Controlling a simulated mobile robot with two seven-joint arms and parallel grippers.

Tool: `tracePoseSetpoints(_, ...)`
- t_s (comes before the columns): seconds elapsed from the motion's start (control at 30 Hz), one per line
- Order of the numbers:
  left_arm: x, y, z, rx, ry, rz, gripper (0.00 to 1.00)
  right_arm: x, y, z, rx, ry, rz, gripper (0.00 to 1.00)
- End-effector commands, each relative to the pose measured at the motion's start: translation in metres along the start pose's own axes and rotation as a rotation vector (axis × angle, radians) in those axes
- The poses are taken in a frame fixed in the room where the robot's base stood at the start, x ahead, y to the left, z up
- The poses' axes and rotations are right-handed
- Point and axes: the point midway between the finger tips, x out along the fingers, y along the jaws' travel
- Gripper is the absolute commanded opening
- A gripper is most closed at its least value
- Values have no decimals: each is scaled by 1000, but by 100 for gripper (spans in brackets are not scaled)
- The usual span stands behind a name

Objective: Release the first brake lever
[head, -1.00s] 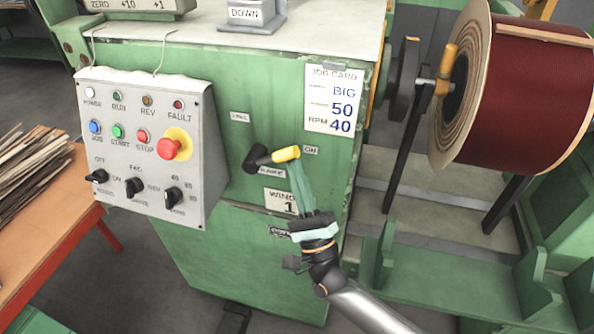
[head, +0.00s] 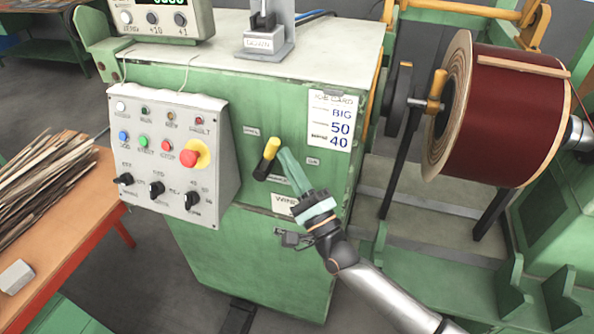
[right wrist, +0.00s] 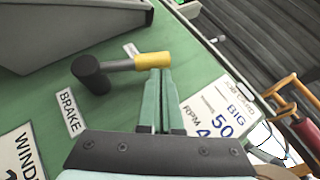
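The brake lever (head: 266,158) is on the green machine front, with a dark hub and a yellow grip. In the head view it points up and slightly right, between a small label (head: 251,131) at upper left and the ON label (head: 312,161) at right. My right gripper (head: 284,156) is just right of the yellow grip, its pale green fingers together. In the right wrist view the lever (right wrist: 152,61) crosses at the tips of the fingers (right wrist: 154,75); they look in contact or nearly so, not around it. My left gripper is not in view.
A control panel (head: 170,150) with knobs and a red stop button juts out left of the lever. A job card (head: 335,120) hangs at upper right. A dark red coil (head: 510,110) stands farther right. An orange table (head: 60,235) with wooden strips is at left.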

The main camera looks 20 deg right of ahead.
Motion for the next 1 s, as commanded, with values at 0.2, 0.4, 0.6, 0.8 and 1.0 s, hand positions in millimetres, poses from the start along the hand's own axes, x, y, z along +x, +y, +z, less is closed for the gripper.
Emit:
tracePoseSetpoints(0.2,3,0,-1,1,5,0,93,15,-4,9,2,0,-8,0)
tracePoseSetpoints(0.4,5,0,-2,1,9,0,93,24,-3,15,1,0,-6,0)
tracePoseSetpoints(0.6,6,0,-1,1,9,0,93,29,-2,18,0,0,-5,0)
tracePoseSetpoints(0.8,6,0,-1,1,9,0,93,31,-2,20,0,1,-4,0)
tracePoseSetpoints(1.0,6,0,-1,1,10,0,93,32,-2,20,0,0,-5,0)
